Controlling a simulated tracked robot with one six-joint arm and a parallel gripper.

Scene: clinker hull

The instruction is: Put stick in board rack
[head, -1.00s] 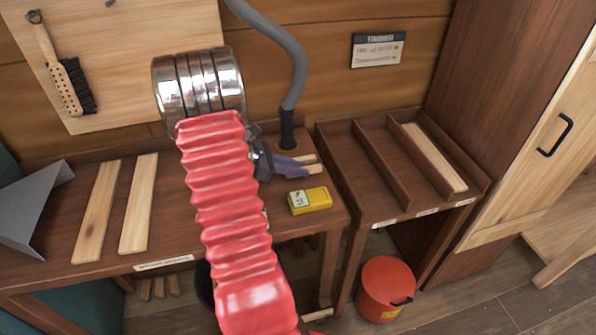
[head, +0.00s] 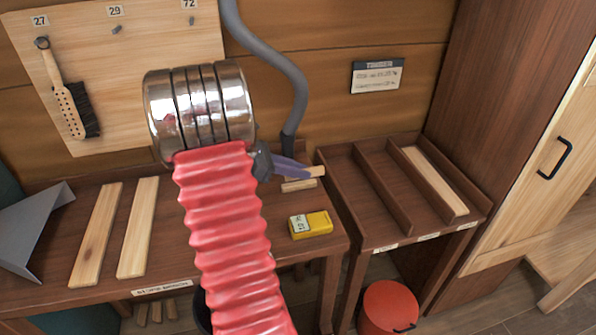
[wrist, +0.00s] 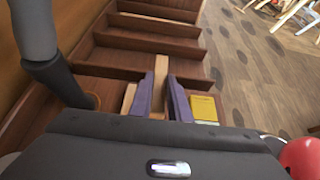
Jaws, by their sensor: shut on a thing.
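My gripper (head: 290,167) has purple fingers and is shut on a short pale wooden stick (head: 315,172). The stick pokes out past the fingertips, and in the wrist view the stick (wrist: 160,72) stands between both fingers (wrist: 160,100). It is held above the right end of the workbench, just left of the rack. The dark wooden board rack (head: 384,190) is at the right, with dividers forming long compartments. A pale board (head: 436,182) lies in its right compartment; the left and middle ones look empty. The rack (wrist: 150,46) lies ahead of the fingers in the wrist view.
Another pale piece (head: 298,186) lies on the bench (head: 170,262) below the gripper. A yellow device (head: 311,224) is nearby. Two pale boards (head: 97,235) (head: 138,228) lie at left. A grey hose (head: 290,85) rises behind the gripper. A red bin (head: 388,308) stands below the rack.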

